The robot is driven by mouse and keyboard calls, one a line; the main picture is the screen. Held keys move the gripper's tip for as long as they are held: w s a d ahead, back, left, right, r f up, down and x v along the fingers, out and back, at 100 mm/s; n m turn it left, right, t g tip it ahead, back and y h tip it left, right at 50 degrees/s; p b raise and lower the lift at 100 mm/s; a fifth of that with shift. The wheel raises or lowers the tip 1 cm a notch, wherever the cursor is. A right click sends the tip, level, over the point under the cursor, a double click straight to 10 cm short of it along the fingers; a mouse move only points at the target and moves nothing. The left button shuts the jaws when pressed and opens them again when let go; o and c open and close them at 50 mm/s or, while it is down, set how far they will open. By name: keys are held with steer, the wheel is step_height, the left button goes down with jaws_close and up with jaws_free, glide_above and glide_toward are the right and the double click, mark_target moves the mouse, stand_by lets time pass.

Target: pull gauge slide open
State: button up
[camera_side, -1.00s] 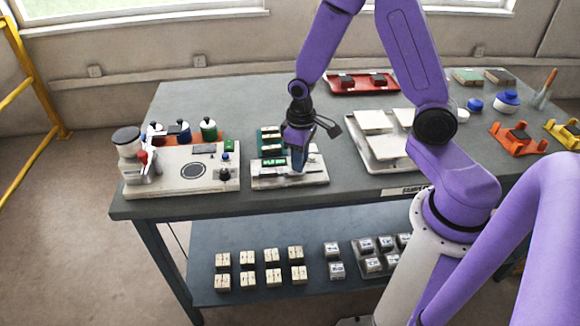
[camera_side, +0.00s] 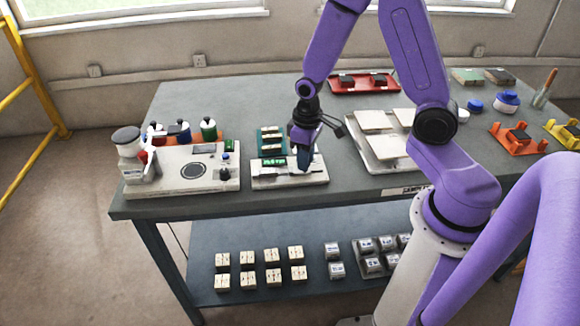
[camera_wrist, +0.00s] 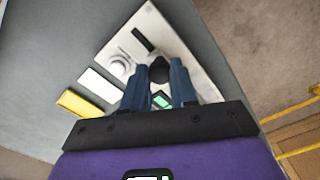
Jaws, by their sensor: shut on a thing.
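The gauge (camera_side: 262,181) is a pale flat base with a green-lit display at the front middle of the table. In the wrist view its pale plate (camera_wrist: 150,25) runs diagonally under my fingers, with the green display (camera_wrist: 161,101) between them. My gripper (camera_side: 304,169) is down at the gauge, right of the display. In the wrist view my gripper's blue fingers (camera_wrist: 159,68) are shut on a dark piece, the gauge slide (camera_wrist: 158,75). The fingers hide most of the slide, so how far it stands open cannot be told.
A pale instrument (camera_side: 205,181) with a round dial stands left of the gauge. A tray (camera_side: 375,161) of white tiles lies to the right. The table's front edge is close to the gauge.

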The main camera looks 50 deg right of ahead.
steer(key=shift+s+d, duration=0.15)
steer(key=o, duration=0.9)
steer(key=shift+c, duration=0.2)
steer(key=shift+r, duration=3)
steer(key=s+a+r+n, duration=0.3)
steer(key=s+r+n, duration=0.1)
steer(key=s, duration=0.6)
steer(key=s+a+r+n, duration=0.4)
steer(key=s+n, duration=0.1)
steer(key=s, duration=0.4)
steer(key=shift+s+a+n, duration=0.25)
steer(key=shift+s+n, duration=0.05)
steer(key=shift+s, duration=0.05)
